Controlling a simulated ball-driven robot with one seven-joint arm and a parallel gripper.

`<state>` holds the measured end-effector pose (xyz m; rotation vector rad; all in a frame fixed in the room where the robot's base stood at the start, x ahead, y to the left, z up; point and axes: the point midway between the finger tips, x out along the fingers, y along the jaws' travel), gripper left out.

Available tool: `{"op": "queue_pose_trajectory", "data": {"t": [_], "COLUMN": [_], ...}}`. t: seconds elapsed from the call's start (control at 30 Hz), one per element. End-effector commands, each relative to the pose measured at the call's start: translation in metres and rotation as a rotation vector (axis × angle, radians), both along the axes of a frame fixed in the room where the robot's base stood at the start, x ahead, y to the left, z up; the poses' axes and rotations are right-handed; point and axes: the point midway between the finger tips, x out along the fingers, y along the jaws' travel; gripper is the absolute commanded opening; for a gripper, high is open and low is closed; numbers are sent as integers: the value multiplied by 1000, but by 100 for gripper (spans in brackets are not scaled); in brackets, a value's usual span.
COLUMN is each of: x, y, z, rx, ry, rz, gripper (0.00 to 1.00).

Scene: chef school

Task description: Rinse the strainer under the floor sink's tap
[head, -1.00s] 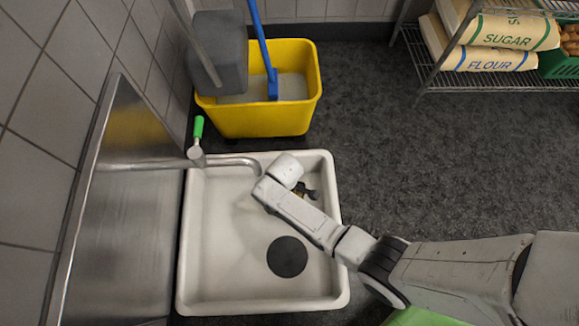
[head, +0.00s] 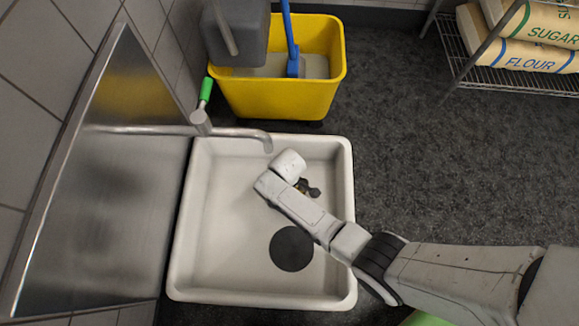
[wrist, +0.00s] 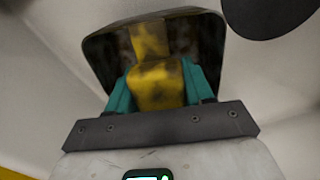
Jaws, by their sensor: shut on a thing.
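The white floor sink (head: 215,235) fills the middle of the head view. Its metal tap (head: 245,133) reaches over the sink's far side, and its green lever (head: 206,90) points up. No water shows at the spout. My gripper (wrist: 162,92) is shut on the yellow handle of the strainer (wrist: 155,85), between teal fingers; the strainer's dark, see-through bowl (wrist: 208,45) spreads behind it. In the head view my wrist hides most of both, and only a small dark and yellow part shows beside it. My wrist is over the sink, just below and right of the spout.
A round black drain (head: 291,249) lies in the sink. A yellow mop bucket (head: 275,98) with a blue handle stands behind it. A steel panel (head: 115,200) and tiled wall border the left. A wire rack (head: 515,80) with flour and sugar sacks stands back right. Dark floor (head: 430,160) is clear.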

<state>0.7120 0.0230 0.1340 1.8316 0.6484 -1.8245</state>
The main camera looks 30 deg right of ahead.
Motion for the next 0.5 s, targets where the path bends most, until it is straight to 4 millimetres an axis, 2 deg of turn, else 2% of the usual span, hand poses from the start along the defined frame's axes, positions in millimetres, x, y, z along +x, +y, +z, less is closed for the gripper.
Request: {"op": "queue_pose_trajectory", "data": {"t": [0.37, 0.4, 0.5], "x": [1, 1, 1], "y": [1, 1, 1], "z": [-2, -2, -2], "rx": [1, 1, 0], "ry": [-1, -1, 0], "rz": [0, 0, 0], "gripper": [13, 55, 65]}}
